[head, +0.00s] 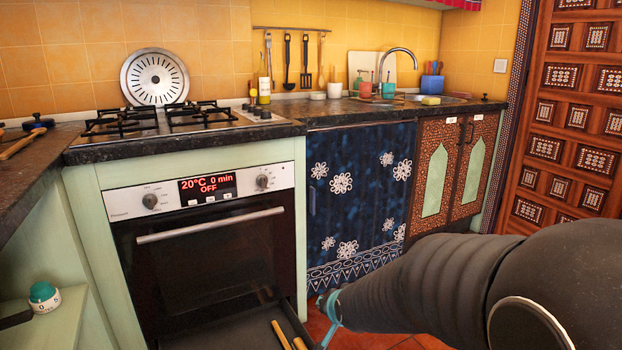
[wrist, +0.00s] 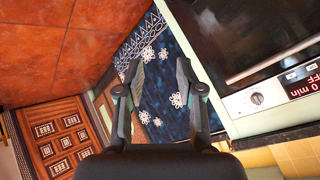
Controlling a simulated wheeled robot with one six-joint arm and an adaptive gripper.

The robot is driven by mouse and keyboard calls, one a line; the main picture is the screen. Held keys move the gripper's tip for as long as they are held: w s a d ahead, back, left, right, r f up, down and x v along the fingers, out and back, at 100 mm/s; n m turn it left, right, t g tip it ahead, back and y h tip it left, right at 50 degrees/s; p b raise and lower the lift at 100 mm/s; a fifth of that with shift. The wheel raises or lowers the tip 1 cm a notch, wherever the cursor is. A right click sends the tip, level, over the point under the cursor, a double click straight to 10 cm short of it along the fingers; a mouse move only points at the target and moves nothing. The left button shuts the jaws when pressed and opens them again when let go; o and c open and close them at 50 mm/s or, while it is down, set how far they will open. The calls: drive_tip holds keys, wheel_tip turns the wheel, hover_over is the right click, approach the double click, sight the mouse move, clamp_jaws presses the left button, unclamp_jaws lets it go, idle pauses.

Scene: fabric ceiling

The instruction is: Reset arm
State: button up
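My arm enters from the right in the head view, and its gripper end (head: 328,306) is low in front of the blue floral curtain, beside the open drawer. In the wrist view my gripper (wrist: 158,72) shows two dark fingers standing apart with nothing between them. The blue curtain (wrist: 165,95) with white flowers lies beyond the fingers. The oven (head: 205,250) is shut, and its display reads 20°C, 0 min, OFF.
A dark drawer (head: 240,333) under the oven is pulled out and holds wooden-handled items (head: 281,335). A stove (head: 185,118) and a counter with a sink (head: 425,97) run along the wall. A wooden door (head: 568,130) is at the right. Orange floor tiles (wrist: 60,45) look clear.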

drive_tip(key=s+d+r+n+g, duration=0.1)
drive_tip(key=s+d+r, duration=0.2)
drive_tip(key=s, duration=0.6)
drive_tip(key=s+d+r+n+g+h, duration=0.1)
drive_tip(key=s+d+r, duration=0.3)
drive_tip(key=s, duration=0.5)
drive_tip(key=s+d+r+n+g+h, duration=0.1)
drive_tip(key=s+d+r+n, duration=0.1)
drive_tip(key=s, duration=0.7)
drive_tip(key=shift+s+d+r+n, duration=0.2)
drive_tip(key=shift+d+r+n, duration=0.2)
drive_tip(key=shift+d+r, duration=0.55)
